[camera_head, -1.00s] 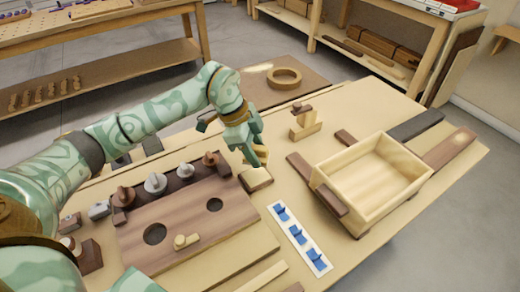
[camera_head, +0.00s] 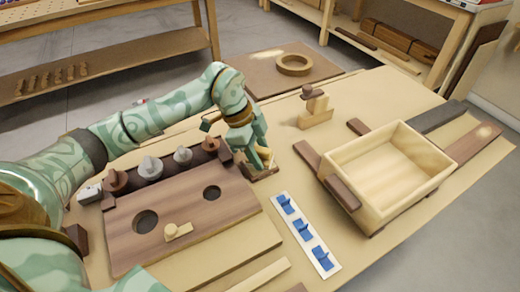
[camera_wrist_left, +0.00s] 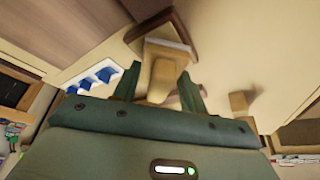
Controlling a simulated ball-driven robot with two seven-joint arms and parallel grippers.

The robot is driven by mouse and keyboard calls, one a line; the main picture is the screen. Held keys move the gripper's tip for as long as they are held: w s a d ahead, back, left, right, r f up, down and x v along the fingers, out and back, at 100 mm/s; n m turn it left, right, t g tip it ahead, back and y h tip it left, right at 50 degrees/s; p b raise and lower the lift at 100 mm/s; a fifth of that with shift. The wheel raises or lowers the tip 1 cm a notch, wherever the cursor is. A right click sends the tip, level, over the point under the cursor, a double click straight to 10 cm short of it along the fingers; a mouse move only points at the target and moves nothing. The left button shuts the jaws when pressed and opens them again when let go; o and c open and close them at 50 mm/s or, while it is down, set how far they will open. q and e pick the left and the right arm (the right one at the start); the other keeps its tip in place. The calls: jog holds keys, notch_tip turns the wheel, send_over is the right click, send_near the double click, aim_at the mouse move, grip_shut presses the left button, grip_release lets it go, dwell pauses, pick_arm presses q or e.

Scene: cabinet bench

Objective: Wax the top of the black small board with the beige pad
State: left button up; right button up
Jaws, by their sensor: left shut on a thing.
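The beige pad (camera_wrist_left: 165,70) is a light wooden piece with a grey layer at its far edge. My left gripper (camera_head: 258,160) is shut on it, with one finger on each side in the left wrist view (camera_wrist_left: 160,92). The pad is over a small dark-brown-edged tray (camera_head: 264,175), which also shows behind it in the left wrist view (camera_wrist_left: 150,25). I cannot tell whether pad and tray touch. The black small board (camera_head: 440,116) lies flat at the right, behind the crate, its top partly in view. My right gripper is not in view.
An open wooden crate (camera_head: 340,192) stands between my left gripper and the black board. A brown board (camera_head: 468,147) lies next to the black one. A white strip with blue pieces (camera_head: 279,212), a holed brown panel (camera_head: 225,210) and a knobbed block (camera_head: 315,118) are nearby.

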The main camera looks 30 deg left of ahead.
aim_at(267, 151)
pick_arm(q)
jog(key=shift+f, duration=0.5)
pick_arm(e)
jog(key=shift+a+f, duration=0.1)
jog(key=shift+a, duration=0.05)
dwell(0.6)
pick_arm(q)
jog(key=shift+f, duration=0.1)
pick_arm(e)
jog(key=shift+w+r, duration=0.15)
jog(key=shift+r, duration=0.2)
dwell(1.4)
pick_arm(q)
jog(key=shift+p, duration=0.3)
notch_tip(267, 151, up, 7)
jog(key=p, duration=0.6)
jog(key=shift+r+p, duration=0.2)
jog(key=shift+p, duration=0.1)
jog(key=shift+f, duration=0.15)
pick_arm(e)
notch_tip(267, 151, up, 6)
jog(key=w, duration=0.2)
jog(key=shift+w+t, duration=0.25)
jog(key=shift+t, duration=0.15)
